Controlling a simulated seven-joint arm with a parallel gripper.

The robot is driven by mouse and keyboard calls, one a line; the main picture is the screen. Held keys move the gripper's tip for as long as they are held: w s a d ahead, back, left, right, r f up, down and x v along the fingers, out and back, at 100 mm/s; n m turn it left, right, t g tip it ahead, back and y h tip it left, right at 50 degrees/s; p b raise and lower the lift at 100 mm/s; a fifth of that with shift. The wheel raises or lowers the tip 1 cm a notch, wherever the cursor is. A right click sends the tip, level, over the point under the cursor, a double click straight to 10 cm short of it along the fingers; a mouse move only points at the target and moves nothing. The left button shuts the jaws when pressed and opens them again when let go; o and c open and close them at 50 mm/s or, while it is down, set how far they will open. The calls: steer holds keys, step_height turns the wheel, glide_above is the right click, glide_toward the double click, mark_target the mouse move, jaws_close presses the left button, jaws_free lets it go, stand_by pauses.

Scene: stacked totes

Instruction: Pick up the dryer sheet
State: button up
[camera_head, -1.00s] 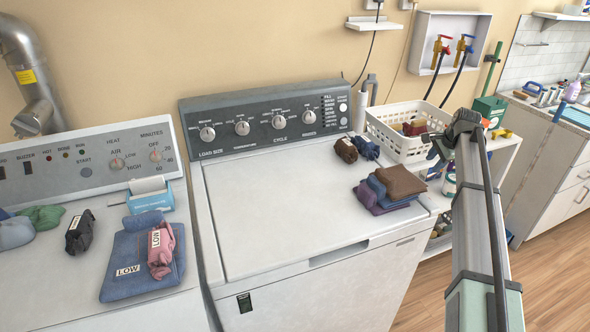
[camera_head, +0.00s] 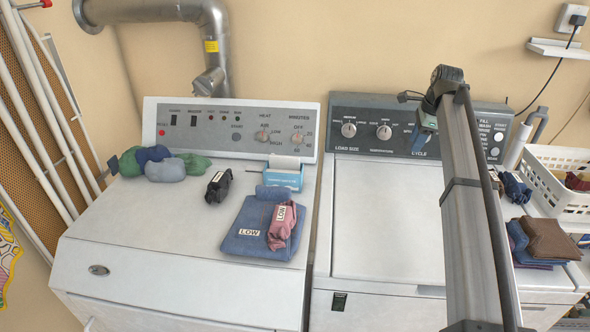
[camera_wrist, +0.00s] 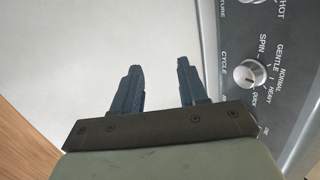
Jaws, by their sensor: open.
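A light blue box (camera_head: 283,179) stands at the back right of the dryer top, near its control panel. A white sheet (camera_head: 287,162), which looks like the dryer sheet, sticks up from the box. My gripper (camera_head: 421,145) hangs over the back of the washer, to the right of the box and apart from it. In the wrist view, the two dark fingers of my gripper (camera_wrist: 158,66) are spread with nothing between them. The wrist view shows the washer lid and dials, not the box or sheet.
Folded blue cloth (camera_head: 262,228) with a rolled pink garment (camera_head: 282,226) lies in front of the box. Several balled clothes (camera_head: 165,168) sit at the back left. The washer lid (camera_head: 385,225) is largely clear.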

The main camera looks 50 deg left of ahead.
steer(key=s+a+r+h, duration=0.1)
steer(key=s+a+r, duration=0.2)
steer(key=s+a, duration=0.6)
steer(key=s+a+r+g, duration=0.1)
steer(key=s+a+r, duration=0.2)
steer(key=s+a, duration=0.55)
steer(key=s+a+r+h, duration=0.1)
steer(key=s+a+r, duration=0.35)
steer(key=s, duration=0.85)
glide_above(285, 156)
steer(key=shift+n, duration=0.4)
steer(key=f, duration=0.9)
steer(key=shift+d+f, duration=0.2)
steer(key=shift+f, duration=0.2)
steer(key=shift+a+f, duration=0.15)
steer(key=shift+f, duration=1.3)
steer(key=shift+a+f, duration=0.15)
steer(key=shift+f, duration=1.3)
steer(key=shift+f, duration=0.25)
steer(key=shift+c, duration=0.3)
jaws_close()
